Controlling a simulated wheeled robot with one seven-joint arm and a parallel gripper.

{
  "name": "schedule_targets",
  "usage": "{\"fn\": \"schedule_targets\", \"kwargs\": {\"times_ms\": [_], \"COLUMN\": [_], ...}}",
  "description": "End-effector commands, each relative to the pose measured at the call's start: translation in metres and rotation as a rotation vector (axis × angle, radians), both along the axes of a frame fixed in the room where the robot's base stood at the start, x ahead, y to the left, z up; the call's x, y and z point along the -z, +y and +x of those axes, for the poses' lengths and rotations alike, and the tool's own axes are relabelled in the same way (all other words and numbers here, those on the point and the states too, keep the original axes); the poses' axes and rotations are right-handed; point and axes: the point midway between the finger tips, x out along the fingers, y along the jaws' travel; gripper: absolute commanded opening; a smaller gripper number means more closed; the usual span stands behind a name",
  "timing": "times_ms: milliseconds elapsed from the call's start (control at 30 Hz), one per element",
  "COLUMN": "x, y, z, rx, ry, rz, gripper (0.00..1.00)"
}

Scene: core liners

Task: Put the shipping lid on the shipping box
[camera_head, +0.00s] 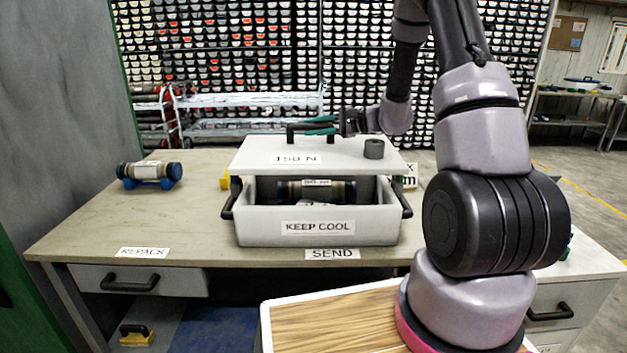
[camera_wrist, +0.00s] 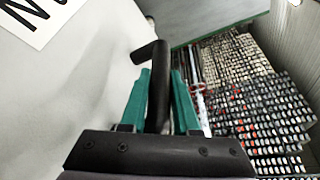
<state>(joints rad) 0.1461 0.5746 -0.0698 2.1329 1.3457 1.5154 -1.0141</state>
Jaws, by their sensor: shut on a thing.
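The shipping lid (camera_head: 275,158) is a white slab labelled "150 N" with a black bar handle and a dark round knob (camera_head: 374,149) on top. It is above the white shipping box (camera_head: 255,222), which is labelled "KEEP COOL" and stands on the table. A gap shows between the lid and the box's front rim, and a core liner (camera_head: 318,190) is visible inside. My gripper (camera_head: 322,125), with green fingers, is shut on the lid's handle. In the wrist view the handle (camera_wrist: 157,95) lies between the green fingers, with the white lid (camera_wrist: 75,85) at left.
Another capped core liner (camera_head: 149,174) rests on a blue cradle at the table's left. Labels "REPACK" (camera_head: 144,252) and "SEND" (camera_head: 332,254) are on the front edge. A yellow object (camera_head: 225,179) is left of the box. The table left of the box is mostly clear.

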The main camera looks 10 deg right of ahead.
Motion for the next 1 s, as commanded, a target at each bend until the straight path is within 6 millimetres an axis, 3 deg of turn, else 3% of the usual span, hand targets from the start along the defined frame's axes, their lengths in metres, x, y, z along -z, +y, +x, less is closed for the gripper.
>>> {"fn": "schedule_targets", "kwargs": {"times_ms": [133, 333, 633, 800, 1000], "x": [0.006, 0.042, 0.069, 0.094, 0.099], "y": [0.0, 0.0, 0.0, 0.0, 0.0], "z": [0.0, 0.0, 0.0, 0.0, 0.0], "rx": [0.001, 0.001, 0.001, 0.001, 0.001], "ry": [0.003, 0.006, 0.003, 0.003, -0.002], "rz": [0.001, 0.002, 0.001, 0.001, 0.001], "gripper": [0.0, 0.0, 0.0, 0.0, 0.0]}}
